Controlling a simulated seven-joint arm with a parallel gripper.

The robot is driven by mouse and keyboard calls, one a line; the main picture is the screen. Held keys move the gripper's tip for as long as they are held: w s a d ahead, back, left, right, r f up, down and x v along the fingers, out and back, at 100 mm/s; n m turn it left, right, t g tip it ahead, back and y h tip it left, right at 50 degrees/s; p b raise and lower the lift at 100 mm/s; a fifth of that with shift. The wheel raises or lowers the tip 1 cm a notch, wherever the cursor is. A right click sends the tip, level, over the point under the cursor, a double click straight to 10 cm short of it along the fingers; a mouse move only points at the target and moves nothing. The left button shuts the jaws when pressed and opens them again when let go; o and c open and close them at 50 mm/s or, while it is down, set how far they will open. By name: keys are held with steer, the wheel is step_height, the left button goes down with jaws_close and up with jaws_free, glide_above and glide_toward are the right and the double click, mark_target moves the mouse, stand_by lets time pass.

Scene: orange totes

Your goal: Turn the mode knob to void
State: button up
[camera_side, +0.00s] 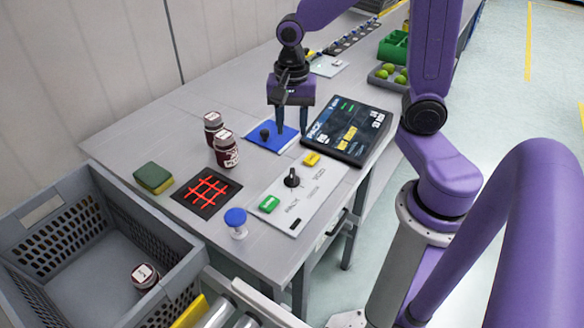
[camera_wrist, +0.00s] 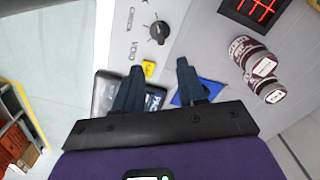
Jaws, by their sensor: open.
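The black mode knob (camera_side: 292,178) stands on a pale panel (camera_side: 322,200) with printed labels near the table's front edge. In the wrist view the knob (camera_wrist: 159,31) sits beyond my fingertips, with the labels VOID and CHECK beside it. I cannot tell exactly where its pointer aims. A green button (camera_side: 269,204) and a yellow button (camera_side: 311,159) lie at either end of the panel. My gripper (camera_side: 292,126) points down, open and empty, above the blue plate and behind the knob. It also shows in the wrist view (camera_wrist: 160,66), apart from the knob.
A blue plate (camera_side: 262,138) with a black knob and a tilted screen (camera_side: 349,130) are close to my gripper. Two jars (camera_side: 225,150), a red-grid pad (camera_side: 207,205), a sponge (camera_side: 153,178) and a blue-topped button (camera_side: 236,217) stand left. A grey crate (camera_side: 60,215) is front left.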

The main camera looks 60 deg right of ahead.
mark_target(292, 172)
step_height(292, 172, down, 14)
steer(key=shift+r, duration=0.25)
stand_by(0.3)
jaws_close()
